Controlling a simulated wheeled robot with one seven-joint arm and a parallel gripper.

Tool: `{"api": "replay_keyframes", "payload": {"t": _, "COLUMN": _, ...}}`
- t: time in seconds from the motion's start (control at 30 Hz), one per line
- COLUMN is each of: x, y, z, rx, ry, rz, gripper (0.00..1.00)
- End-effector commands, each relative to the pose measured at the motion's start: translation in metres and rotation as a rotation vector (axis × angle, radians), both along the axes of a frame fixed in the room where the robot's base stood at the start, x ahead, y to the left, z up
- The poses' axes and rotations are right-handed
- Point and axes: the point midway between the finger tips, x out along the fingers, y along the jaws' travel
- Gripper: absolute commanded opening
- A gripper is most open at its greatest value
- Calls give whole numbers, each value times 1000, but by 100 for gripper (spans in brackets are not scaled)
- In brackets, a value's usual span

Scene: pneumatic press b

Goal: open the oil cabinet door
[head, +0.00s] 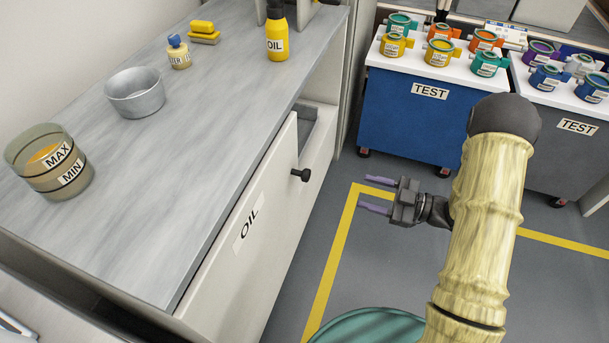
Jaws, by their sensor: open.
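The oil cabinet door (249,254) is a pale front panel under the grey worktop, with an "OIL" label (248,223). The door looks closed or nearly so; I cannot tell exactly. My gripper (377,194) is open and empty, with two purple fingers pointing left toward the knob. It is to the right of the knob, clearly apart from it in the picture.
The worktop (185,130) holds a metal bowl (135,92), a MAX/MIN container (48,162) and a yellow oil bottle (277,35). An open compartment (306,122) lies beyond the door. A blue TEST cart (410,120) stands behind. Floor (395,260) beside the cabinet is clear.

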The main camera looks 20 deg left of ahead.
Motion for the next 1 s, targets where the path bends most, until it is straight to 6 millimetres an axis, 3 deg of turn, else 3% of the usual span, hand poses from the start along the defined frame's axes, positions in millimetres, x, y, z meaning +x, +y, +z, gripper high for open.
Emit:
{"api": "replay_keyframes", "payload": {"t": 0.27, "x": 1, "y": 25, "z": -1, "rx": 1, "ry": 1, "rz": 4, "gripper": 53}}
{"api": "replay_keyframes", "payload": {"t": 1.0, "x": 11, "y": 153, "z": -1, "rx": -1, "ry": -2, "rz": 3, "gripper": 53}}
